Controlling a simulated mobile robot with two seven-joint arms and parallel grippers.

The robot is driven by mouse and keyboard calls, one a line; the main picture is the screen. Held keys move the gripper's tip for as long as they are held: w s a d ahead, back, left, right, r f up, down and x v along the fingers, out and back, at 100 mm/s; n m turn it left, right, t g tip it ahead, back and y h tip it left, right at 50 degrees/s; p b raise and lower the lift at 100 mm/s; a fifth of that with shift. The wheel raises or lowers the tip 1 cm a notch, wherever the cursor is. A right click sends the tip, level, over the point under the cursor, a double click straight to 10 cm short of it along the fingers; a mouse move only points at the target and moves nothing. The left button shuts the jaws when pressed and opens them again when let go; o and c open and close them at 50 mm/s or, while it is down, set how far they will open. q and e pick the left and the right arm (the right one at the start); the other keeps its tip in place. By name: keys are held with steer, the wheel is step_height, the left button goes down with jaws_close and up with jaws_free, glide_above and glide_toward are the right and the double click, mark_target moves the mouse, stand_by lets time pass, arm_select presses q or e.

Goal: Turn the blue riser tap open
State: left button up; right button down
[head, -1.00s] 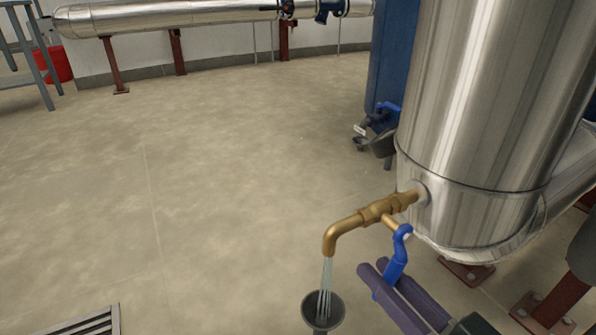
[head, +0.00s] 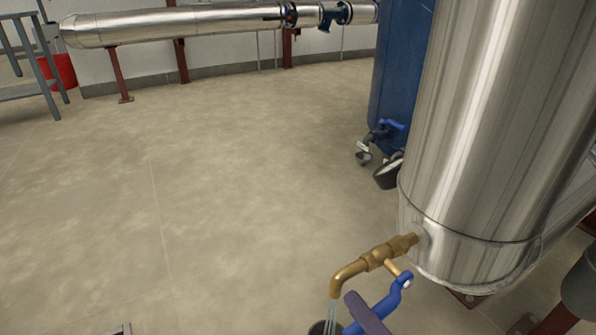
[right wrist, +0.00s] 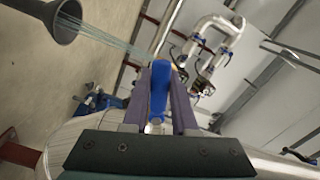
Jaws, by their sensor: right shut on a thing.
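The blue tap lever (head: 391,302) sits on a brass tap (head: 376,260) low on the steel vessel (head: 490,130). It slants down and left from its pivot, below the brass body. My right gripper (head: 366,314) has purple fingers closed around the lever. In the right wrist view the blue lever (right wrist: 158,92) stands between both fingers (right wrist: 160,95). Water (head: 332,312) runs from the bent brass spout into a dark funnel (head: 322,328), cut off by the bottom edge. The water (right wrist: 110,40) and funnel (right wrist: 50,20) also show in the wrist view. My left gripper is not in view.
A horizontal steel pipe (head: 190,24) runs along the back wall. A red bucket (head: 55,68) is at far left. The floor at left and middle is clear.

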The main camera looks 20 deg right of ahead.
steer(key=shift+a+r+m+p, duration=0.1)
steer(key=shift+r+m+p, duration=0.4)
steer(key=shift+m, duration=0.55)
steer(key=shift+a+r+m+p, duration=0.1)
steer(key=shift+r+m+p, duration=0.15)
steer(key=shift+r+m, duration=0.6)
steer(key=shift+f+m, duration=0.2)
steer(key=shift+m, duration=0.1)
steer(key=c, duration=0.7)
jaws_free()
steer(key=s+p, duration=0.1)
steer(key=s, duration=0.9)
steer(key=shift+d+p, duration=0.35)
steer(key=shift+p, duration=0.05)
